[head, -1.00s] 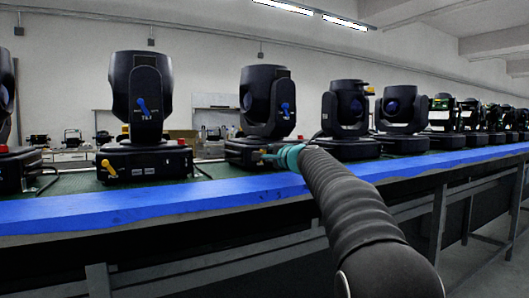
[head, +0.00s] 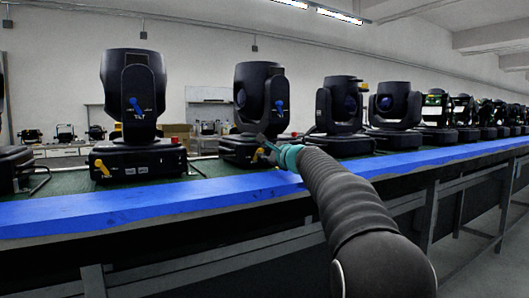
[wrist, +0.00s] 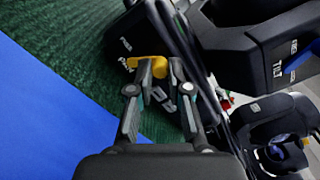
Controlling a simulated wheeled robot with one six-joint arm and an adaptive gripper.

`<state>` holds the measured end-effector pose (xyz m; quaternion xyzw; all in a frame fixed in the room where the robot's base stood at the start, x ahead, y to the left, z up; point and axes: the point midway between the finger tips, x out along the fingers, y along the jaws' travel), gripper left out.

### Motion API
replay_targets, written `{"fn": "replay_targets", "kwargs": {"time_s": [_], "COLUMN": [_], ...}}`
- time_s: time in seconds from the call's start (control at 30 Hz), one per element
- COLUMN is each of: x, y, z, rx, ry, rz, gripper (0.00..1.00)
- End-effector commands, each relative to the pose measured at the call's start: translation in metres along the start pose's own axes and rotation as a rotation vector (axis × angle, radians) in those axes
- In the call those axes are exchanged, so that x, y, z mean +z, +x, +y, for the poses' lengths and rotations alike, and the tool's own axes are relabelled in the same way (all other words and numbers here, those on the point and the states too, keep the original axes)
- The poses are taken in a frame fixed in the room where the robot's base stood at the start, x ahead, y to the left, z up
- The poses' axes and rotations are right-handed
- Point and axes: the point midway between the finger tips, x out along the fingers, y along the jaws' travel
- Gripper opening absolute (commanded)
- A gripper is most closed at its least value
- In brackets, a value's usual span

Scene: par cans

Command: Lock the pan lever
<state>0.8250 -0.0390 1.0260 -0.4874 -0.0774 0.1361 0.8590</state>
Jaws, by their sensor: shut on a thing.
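The yellow pan lever (wrist: 150,64) sticks out of the black base of a moving-head lamp. In the wrist view my gripper (wrist: 158,70) has its fingertips closed on this lever, beside the white "PAN" lettering. In the head view my gripper (head: 267,146) reaches the front of the base of the second large lamp (head: 258,92), and a bit of yellow shows by its fingers. Part of the lever is hidden by the fingers, and its exact angle is hard to tell.
The lamp's blue tilt lever (head: 280,107) is above my gripper. Another lamp (head: 133,95) with its own yellow lever (head: 102,168) stands to the left. More lamps line the green-topped bench to the right. A blue strip (head: 150,203) runs along the bench's front edge.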

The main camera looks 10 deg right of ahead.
Motion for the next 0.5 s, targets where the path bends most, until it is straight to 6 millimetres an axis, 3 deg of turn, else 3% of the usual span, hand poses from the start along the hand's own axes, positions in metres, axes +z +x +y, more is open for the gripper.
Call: {"fn": "replay_targets", "kwargs": {"time_s": [0.3,0.33,0.4,0.5], "x": [-0.0007,-0.0007,-0.0007,-0.0006], "y": [0.0001,0.0001,0.0001,0.0001], "z": [0.0004,0.0004,0.0003,0.0003], "rx": [0.0,0.0,0.0,0.0], "ry": [0.001,0.001,0.001,0.001], "rz": [0.001,0.001,0.001,0.001], "gripper": [0.0,0.25,0.42,0.43]}}
